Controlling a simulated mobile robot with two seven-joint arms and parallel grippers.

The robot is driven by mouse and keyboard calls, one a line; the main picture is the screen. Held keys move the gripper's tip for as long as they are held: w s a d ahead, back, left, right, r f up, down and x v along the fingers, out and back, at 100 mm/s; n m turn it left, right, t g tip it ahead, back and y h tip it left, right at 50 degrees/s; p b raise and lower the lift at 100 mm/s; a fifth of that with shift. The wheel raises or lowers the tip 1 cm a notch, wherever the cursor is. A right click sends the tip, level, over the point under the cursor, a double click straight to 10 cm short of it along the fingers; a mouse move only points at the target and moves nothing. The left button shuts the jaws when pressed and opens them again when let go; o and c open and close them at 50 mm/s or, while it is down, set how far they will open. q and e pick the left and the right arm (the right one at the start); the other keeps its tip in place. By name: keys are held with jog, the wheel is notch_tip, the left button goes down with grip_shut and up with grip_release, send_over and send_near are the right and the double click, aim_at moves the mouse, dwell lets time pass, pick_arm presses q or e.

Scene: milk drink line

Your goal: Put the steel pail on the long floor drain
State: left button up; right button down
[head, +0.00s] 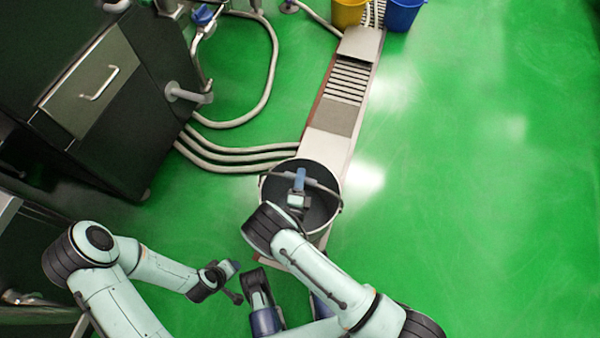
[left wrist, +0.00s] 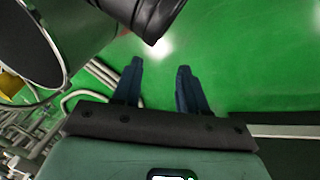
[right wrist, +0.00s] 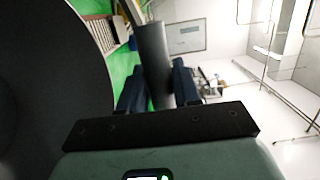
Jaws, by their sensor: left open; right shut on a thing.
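The steel pail (head: 322,207) is upright over the near end of the long floor drain (head: 331,117); I cannot tell whether its base touches it. Its dark inside shows in the right wrist view (right wrist: 40,85), and part of it in the left wrist view (left wrist: 28,48). My right gripper (head: 299,180) is shut on the pail's handle, a dark bar (right wrist: 153,58) between the fingers. My left gripper (head: 237,283) is open and empty, low and left of the pail; its spread fingers show in the left wrist view (left wrist: 159,70). The pail hides the drain's near part.
A yellow bucket (head: 349,14) and a blue bucket (head: 403,15) stand at the drain's far end. Grey hoses (head: 235,158) run across the floor left of the drain. A dark cabinet (head: 130,125) stands at the left. The green floor (head: 480,200) at the right is clear.

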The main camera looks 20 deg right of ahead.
jog(key=shift+w+f, duration=0.15)
jog(key=shift+f, duration=0.4)
pick_arm(q)
jog(key=f, duration=0.1)
jog(key=b, duration=0.1)
jog(key=s+a+f, duration=0.1)
jog(key=shift+f+g+b, duration=0.3)
jog(key=shift+f, duration=0.05)
pick_arm(e)
notch_tip(320, 180, down, 4)
jog(key=shift+r, duration=0.25)
pick_arm(q)
jog(key=shift+s+f, duration=0.15)
pick_arm(e)
jog(key=shift+f, duration=0.15)
jog(key=c, duration=0.8)
grip_release()
jog(key=shift+s+f, duration=0.2)
jog(key=shift+f, duration=0.05)
